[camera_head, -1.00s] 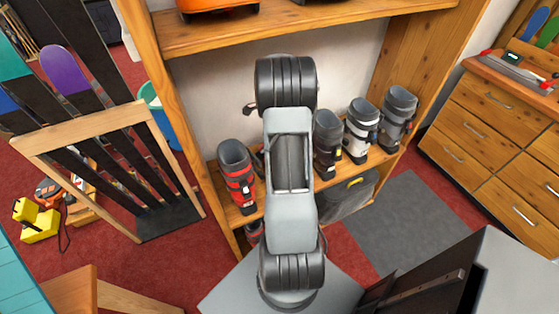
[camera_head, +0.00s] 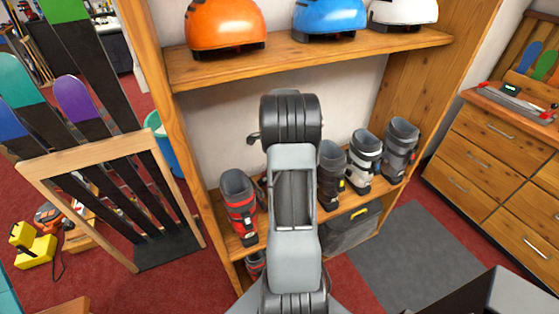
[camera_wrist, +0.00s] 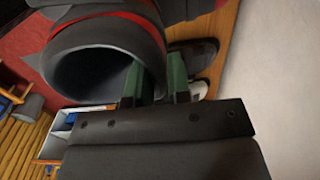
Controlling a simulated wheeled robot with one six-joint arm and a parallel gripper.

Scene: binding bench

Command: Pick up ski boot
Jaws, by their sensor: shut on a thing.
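In the head view my arm hides the gripper. The boot's lower part is out of sight in the wrist view.
A dark boot (camera_head: 331,172), a white boot (camera_head: 364,162) and a grey boot (camera_head: 400,150) stand right of my arm. The shelf above (camera_head: 330,54) bears orange, blue and white helmets. A ski rack (camera_head: 110,150) stands left; wooden drawers (camera_head: 495,165) stand right.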

